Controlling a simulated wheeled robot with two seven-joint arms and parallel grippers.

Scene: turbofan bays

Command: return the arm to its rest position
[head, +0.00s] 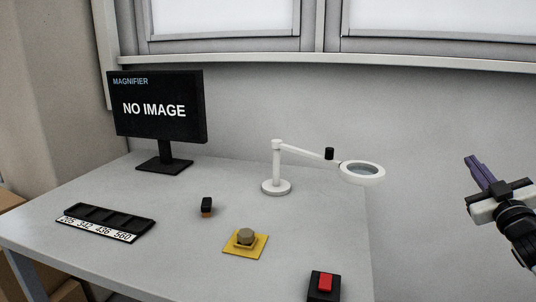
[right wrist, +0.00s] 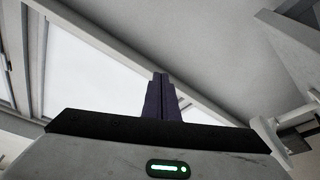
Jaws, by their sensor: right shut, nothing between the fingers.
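My right gripper (head: 472,163) is at the right side of the head view, beyond the right edge of the table and clear of everything on it. Its purple fingers point up and to the left, and they are shut and empty. In the right wrist view the shut fingers (right wrist: 160,84) point toward the windows and the upper wall, with nothing between them. My left gripper does not show in either view.
The grey table (head: 160,255) bears a monitor (head: 158,105) reading NO IMAGE, a white magnifier lamp (head: 277,165), a black labelled tray (head: 107,221), a small black-and-brown part (head: 207,206), a yellow plate with a knob (head: 245,242) and a red button box (head: 324,285). Space right of the table is free.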

